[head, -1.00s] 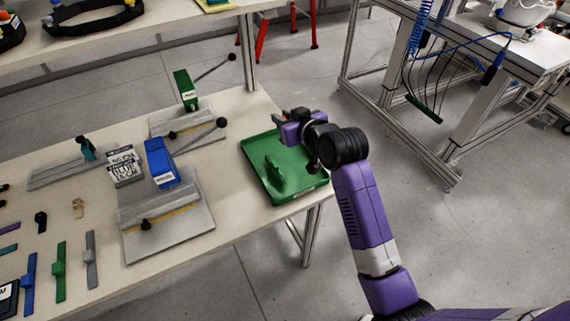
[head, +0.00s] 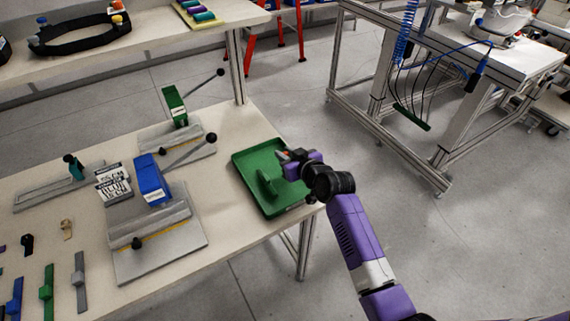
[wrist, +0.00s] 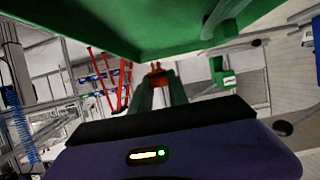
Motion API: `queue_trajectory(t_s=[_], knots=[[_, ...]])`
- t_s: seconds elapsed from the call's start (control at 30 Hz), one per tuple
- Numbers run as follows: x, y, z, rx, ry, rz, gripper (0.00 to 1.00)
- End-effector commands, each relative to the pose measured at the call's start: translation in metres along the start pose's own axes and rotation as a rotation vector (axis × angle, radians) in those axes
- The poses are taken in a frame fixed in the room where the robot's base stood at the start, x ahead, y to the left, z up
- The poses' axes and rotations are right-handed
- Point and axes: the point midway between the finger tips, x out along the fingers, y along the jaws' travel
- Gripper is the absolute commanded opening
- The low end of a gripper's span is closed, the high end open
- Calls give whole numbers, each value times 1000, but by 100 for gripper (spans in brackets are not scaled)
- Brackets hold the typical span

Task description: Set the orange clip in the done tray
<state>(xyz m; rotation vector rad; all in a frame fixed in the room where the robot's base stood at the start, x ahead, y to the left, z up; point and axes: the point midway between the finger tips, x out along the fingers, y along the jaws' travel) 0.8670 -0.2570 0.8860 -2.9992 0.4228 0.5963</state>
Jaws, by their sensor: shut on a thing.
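In the wrist view the orange-red clip (wrist: 157,75) shows between the fingertips (wrist: 158,82), with the green tray (wrist: 130,30) filling the top. Whether the clip touches the tray is unclear.
A blue-headed press (head: 152,180) and a green-headed press (head: 174,106) with long levers stand left of the tray. Loose straps and small clips, including a tan one (head: 66,229), lie at the far left. Open floor lies right of the table.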

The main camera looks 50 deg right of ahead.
Motion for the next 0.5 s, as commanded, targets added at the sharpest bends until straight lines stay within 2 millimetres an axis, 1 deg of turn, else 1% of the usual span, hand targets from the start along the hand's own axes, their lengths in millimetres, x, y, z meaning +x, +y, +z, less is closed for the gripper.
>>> queue_trajectory(t_s=[0.03,0.17,0.3,0.37,0.5], knots=[[2,0,5,0,-1,0,0],[5,0,12,0,-1,0,0],[13,0,31,1,-3,0,0],[15,0,37,1,-2,0,0],[18,0,43,-1,0,1,0]])
